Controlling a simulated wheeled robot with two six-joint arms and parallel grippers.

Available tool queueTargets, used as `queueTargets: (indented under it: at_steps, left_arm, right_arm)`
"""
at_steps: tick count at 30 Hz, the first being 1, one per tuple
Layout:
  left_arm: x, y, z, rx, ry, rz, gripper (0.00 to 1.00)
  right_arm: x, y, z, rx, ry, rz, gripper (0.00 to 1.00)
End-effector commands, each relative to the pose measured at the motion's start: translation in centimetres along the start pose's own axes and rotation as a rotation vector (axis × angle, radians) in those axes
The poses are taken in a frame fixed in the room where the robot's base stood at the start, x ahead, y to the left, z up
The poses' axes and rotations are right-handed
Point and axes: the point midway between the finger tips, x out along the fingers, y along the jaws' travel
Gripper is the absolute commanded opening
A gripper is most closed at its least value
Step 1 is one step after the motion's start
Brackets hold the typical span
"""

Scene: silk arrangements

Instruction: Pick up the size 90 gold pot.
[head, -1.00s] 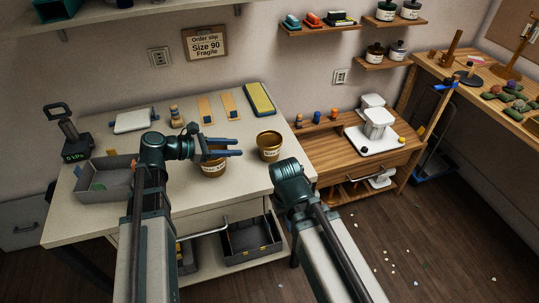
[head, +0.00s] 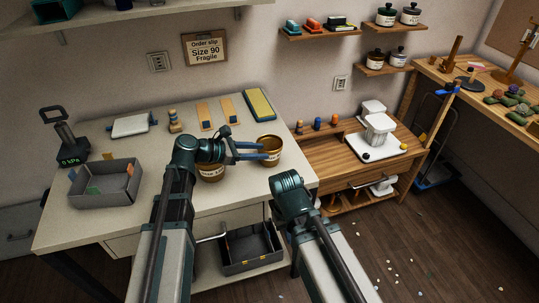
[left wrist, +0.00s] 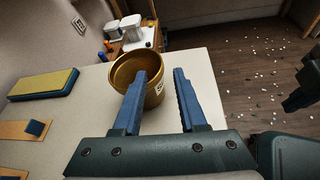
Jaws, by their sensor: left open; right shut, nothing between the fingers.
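Two gold pots stand on the pale table in the head view. The right gold pot (head: 268,142) is near the table's right edge; the other gold pot (head: 211,174) is partly hidden under my left wrist. Their label sizes cannot be read. My left gripper (head: 274,151) is open, its blue fingers reaching right across the right pot's front. In the left wrist view, a gold pot (left wrist: 153,98) stands upright, its label partly showing between the fingers, with the left finger overlapping it. I see nothing held. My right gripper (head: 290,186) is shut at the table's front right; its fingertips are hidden.
A grey tray (head: 104,190), a gauge showing 0 kPa (head: 71,152) and a yellow-topped block (head: 259,104) are on the table. A wooden bench (head: 340,155) stands to the right.

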Motion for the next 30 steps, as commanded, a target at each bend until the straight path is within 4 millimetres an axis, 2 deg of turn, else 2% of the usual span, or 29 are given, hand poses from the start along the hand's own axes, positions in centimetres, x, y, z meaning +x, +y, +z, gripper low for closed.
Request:
queueTargets:
  at_steps: [6,9,16,17,23,30]
  left_arm:
    - [3.5,0.0,-0.3,0.001,-0.001,-0.003,0.41]
    - [4.6,0.0,-0.2,0.001,-0.001,-0.002,0.41]
    - [4.7,0.0,0.0,0.0,0.0,0.0,0.41]
    - [4.7,0.0,0.0,0.0,0.0,0.0,0.38]
    - [4.7,0.0,0.0,0.0,0.0,0.0,0.02]
    - [4.7,0.0,-0.1,0.001,0.001,-0.001,0.0]
  right_arm:
    - [1.6,-0.1,-0.1,0.0,0.0,0.0,0.0]
    - [1.9,-0.2,-0.1,0.0,0.0,0.0,0.0]
    - [1.8,-0.2,-0.1,0.0,0.0,0.0,0.0]
    - [1.8,-0.2,-0.1,0.0,0.0,0.0,0.0]
    - [1.8,-0.2,-0.1,0.0,0.0,0.0,0.0]
    - [1.8,-0.2,-0.1,0.0,0.0,0.0,0.0]
